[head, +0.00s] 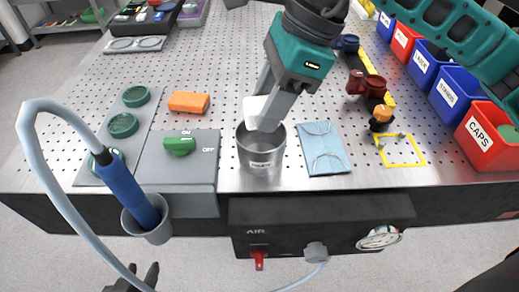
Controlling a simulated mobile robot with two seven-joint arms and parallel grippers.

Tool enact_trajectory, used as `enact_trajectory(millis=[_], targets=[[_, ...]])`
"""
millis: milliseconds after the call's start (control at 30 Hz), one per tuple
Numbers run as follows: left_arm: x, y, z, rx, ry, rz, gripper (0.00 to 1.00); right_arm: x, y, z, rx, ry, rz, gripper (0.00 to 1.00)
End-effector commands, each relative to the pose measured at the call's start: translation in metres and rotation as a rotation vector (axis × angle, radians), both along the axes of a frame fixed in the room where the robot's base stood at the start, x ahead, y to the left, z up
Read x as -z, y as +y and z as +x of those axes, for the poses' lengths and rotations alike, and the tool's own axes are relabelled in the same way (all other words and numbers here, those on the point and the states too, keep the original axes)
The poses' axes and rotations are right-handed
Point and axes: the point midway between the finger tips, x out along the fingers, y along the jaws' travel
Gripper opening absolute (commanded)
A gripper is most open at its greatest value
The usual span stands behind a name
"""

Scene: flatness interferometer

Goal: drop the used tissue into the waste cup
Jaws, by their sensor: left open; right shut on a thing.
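The waste cup (261,163) is a grey metal cup with a small label, standing at the front edge of the perforated table. My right gripper (271,112), teal with grey fingers, points down over the cup. It is shut on the white used tissue (254,107). The tissue's lower end overlaps the cup's mouth in the view; I cannot tell how far above or inside the rim it is. Two dark fingertips of my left gripper (134,280) show at the bottom left, apart and empty, below the table edge.
A blue-handled tool with a hose sits in a holder (148,223) at the front left. A blue cloth (323,147) lies right of the cup. A grey plate with a green knob (180,145) is left, an orange block (189,102) behind. Labelled bins (484,137) line the right.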

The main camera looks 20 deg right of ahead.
Motion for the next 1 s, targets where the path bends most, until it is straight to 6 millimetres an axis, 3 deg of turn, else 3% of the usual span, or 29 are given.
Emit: enact_trajectory(millis=[200, 233, 533, 833, 1000], targets=[[0.000, 0.000, 0.000, 0.000, -0.001, 0.000, 0.43, 0.000, 0.000, 0.000, 0.000, 0.000, 0.000, 0.19], [0.000, 0.000, 0.000, 0.000, -0.001, 0.000, 0.43, 0.000, 0.000, 0.000, 0.000, 0.000, 0.000, 0.45], [-0.002, 0.000, 0.004, 0.000, -0.008, 0.000, 0.43, 0.000, 0.000, 0.000, 0.001, 0.000, 0.000, 0.73], [-0.004, 0.000, 0.005, 0.000, -0.012, -0.001, 0.43, -0.003, -0.002, 0.000, 0.002, -0.001, 0.000, 0.73], [-0.005, 0.000, 0.005, 0.000, -0.012, -0.001, 0.43, -0.026, -0.011, 0.000, 0.004, -0.004, 0.000, 0.73]])
